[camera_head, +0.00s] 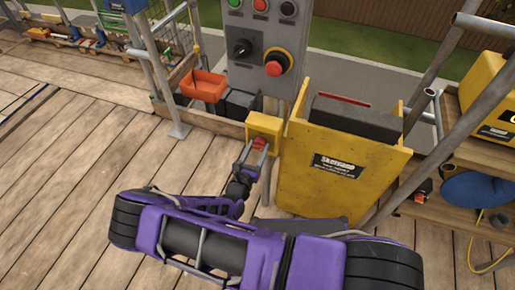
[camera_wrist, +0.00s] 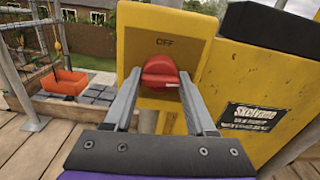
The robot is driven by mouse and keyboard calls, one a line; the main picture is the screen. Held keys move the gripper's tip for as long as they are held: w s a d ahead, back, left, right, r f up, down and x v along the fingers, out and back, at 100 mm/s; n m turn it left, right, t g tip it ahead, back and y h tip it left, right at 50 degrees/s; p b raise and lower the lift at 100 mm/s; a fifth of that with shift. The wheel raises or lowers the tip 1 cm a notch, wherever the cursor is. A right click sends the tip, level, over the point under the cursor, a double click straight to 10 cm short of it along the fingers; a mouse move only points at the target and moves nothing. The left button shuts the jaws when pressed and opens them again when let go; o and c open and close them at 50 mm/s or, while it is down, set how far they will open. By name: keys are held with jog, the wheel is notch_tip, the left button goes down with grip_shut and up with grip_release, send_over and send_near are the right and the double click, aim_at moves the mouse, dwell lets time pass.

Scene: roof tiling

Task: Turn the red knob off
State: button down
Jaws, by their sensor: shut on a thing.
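The red knob (camera_head: 259,143) sits on the front of a small yellow box beside the large yellow machine panel. In the wrist view the red knob (camera_wrist: 160,68) shows below the dark word OFF on the yellow box face (camera_wrist: 186,24). My gripper (camera_head: 254,150) reaches up to it from below. In the wrist view the two grey fingers of my gripper (camera_wrist: 160,84) stand on either side of the knob and are shut on it. The fingertips partly cover the knob's sides. I cannot tell which way the knob points.
A grey control panel (camera_head: 285,30) with a red button and a black rotary switch stands above the box. The yellow machine panel (camera_head: 330,180) is close on the right. An orange tray (camera_head: 204,86) is at the left. Wooden deck (camera_head: 70,150) lies open at left.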

jog(key=shift+s+d+f+n+b, duration=0.15)
jog(key=shift+n+b, duration=0.2)
jog(key=shift+n, duration=3.95)
jog(key=shift+d+r+n+b, duration=0.1)
jog(key=shift+n+b, duration=0.2)
jog(key=shift+n, duration=4)
jog(key=c, duration=0.5)
grip_release()
jog(key=shift+o, duration=1.3)
jog(key=shift+a, duration=0.1)
